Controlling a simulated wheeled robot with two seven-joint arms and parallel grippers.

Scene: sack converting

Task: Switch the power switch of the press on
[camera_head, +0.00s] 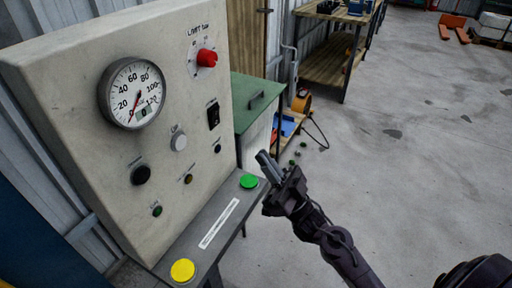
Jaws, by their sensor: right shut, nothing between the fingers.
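The press control panel (85,75) is a pale upright box on the left of the head view. Its black rocker switch (213,116), likely the power switch, sits on the right part of the panel face below the red knob (207,58). I cannot tell its position. My right gripper (264,158) is shut and empty, to the right of the panel and lower than the rocker. It is apart from the switch, near the green button (249,181). My left gripper is not in view.
A round gauge (136,93), a white knob (179,140) and a black knob (141,175) are on the panel. A yellow button (183,270) sits on the ledge below. A green cabinet (252,100) and a wooden workbench (330,65) stand behind. The floor at right is clear.

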